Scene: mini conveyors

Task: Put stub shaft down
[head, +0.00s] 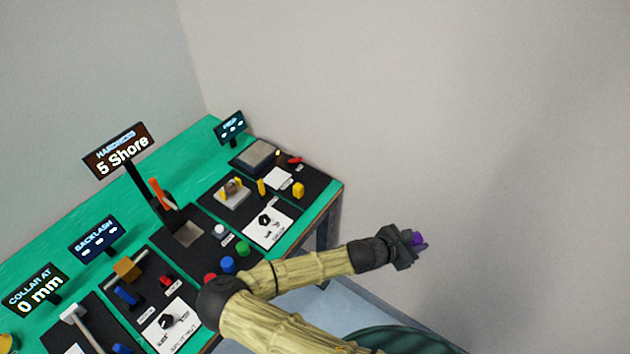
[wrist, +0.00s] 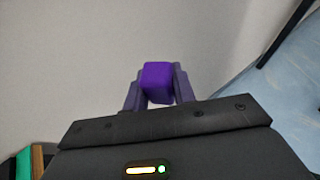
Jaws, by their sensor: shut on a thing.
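My gripper (head: 412,239) is stretched out to the right, past the bench's right end, in front of the bare wall. It is shut on a small purple piece (head: 419,240), which I take to be the stub shaft. In the wrist view the purple piece (wrist: 157,80) sits between the two fingers (wrist: 158,92), its blocky end showing beyond them. The rest of its shape is hidden by the fingers and the gripper body. Nothing shows directly under the piece.
The green bench (head: 208,150) stands at the left with black station mats, knobs and coloured parts. Signs read "5 Shore" (head: 122,152) and "0 mm" (head: 40,290). A grey block (head: 255,154) sits near the bench's far corner. A pale blue surface (wrist: 295,85) lies below at right.

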